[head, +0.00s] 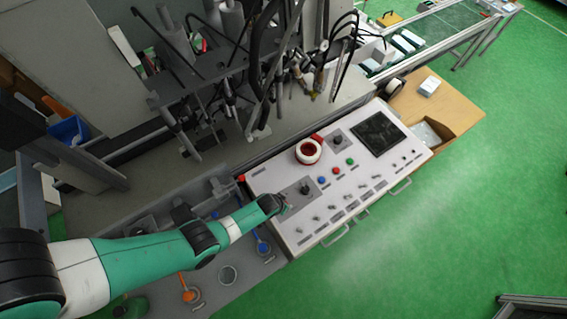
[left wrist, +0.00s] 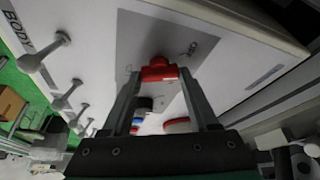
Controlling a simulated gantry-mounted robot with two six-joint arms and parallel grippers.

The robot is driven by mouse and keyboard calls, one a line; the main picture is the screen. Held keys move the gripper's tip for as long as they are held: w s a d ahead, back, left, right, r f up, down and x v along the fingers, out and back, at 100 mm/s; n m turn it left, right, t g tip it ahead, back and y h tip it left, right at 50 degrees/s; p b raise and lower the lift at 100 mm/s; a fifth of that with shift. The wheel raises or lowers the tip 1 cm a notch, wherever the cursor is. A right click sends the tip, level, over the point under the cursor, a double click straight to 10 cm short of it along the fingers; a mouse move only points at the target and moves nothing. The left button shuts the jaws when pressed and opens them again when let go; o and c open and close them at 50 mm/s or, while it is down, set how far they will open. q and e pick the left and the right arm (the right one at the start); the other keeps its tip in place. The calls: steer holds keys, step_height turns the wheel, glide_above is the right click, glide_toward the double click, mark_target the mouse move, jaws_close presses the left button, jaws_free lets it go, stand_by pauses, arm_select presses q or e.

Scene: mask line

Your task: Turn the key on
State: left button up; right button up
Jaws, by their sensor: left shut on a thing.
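The white control panel (head: 285,228) lies in the middle of the head view, tilted in the picture. A grey plate (head: 313,204) sits at its left end, with a black knob (head: 305,189) on it. In the left wrist view, a red piece (left wrist: 158,70) that appears to be the key stands on the grey plate (left wrist: 128,48). My left gripper (left wrist: 160,76) is shut on this red piece, one finger on each side. In the head view my left gripper (head: 284,204) is over the plate and largely hides the key. My right gripper is not in view.
Metal toggle levers (left wrist: 30,62) stand along the panel's front edge. Machinery with cables (head: 265,90) hangs behind the panel. Green floor in front is clear.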

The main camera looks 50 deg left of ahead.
arm_select(q)
steer(key=m+h, duration=0.1)
steer(key=m, duration=0.2)
steer(key=shift+a+f+m+b, duration=0.1)
steer(key=shift+a+m+b, duration=0.05)
steer(key=shift+m+b, duration=0.25)
steer(key=m+h+b, duration=0.1)
steer(key=m+h, duration=0.1)
steer(key=m, duration=0.2)
steer(key=shift+a+m+b, duration=0.1)
steer(key=shift+m+b, duration=0.2)
steer(key=shift+b, duration=0.1)
steer(key=shift+m+g+h, duration=0.5)
steer(key=shift+m, duration=0.7)
steer(key=shift+w+a+m+g+h, duration=0.1)
steer(key=shift+m+g+h, duration=0.2)
steer(key=shift+m, duration=0.9)
steer(key=o, duration=1.4)
